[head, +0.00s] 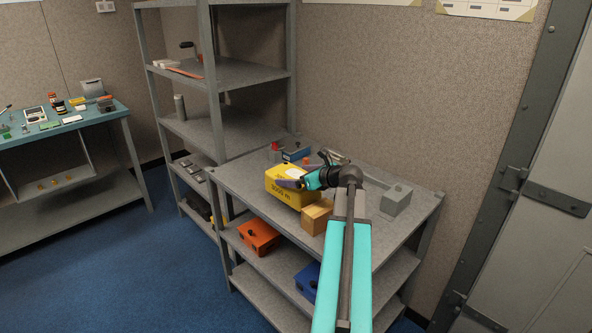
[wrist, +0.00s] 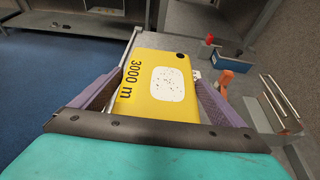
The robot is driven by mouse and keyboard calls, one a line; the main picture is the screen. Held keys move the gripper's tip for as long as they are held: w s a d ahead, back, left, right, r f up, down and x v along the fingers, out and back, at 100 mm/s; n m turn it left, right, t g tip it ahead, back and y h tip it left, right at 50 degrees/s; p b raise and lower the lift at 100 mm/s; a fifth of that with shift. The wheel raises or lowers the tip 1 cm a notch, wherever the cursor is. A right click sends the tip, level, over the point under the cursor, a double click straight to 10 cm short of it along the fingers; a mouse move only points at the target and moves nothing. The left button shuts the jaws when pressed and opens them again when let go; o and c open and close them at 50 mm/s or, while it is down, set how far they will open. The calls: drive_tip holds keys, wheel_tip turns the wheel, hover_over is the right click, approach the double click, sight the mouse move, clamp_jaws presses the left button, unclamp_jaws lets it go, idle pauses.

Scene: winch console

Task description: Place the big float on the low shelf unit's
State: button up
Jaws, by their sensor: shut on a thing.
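A yellow block-shaped float (head: 291,186) marked "3000 m" is at the left end of the low shelf unit's top (head: 402,224). In the wrist view the yellow float (wrist: 162,88) fills the space between my fingers, with a white speckled patch on its face. My gripper (head: 290,184) is shut on it, one finger on each side in the wrist view. I cannot tell whether the float touches the shelf top or is held just above it.
A tan box (head: 315,217) stands close to the float, and a grey box (head: 396,198) is at the right. A blue box (head: 296,154) is behind. An orange box (head: 259,236) and a blue box (head: 308,281) sit on the shelf below. A tall shelf rack (head: 217,128) adjoins at left.

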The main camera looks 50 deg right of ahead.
drive_tip(key=shift+f, duration=0.15)
idle(0.3)
drive_tip(key=shift+f, duration=1.8)
drive_tip(key=shift+f, duration=0.1)
drive_tip(key=o, duration=1.8)
drive_tip(key=shift+f, duration=0.1)
drive_tip(key=shift+c, duration=0.2)
drive_tip(key=b+v, duration=0.1)
drive_tip(key=v, duration=1.1)
drive_tip(key=shift+s, duration=0.1)
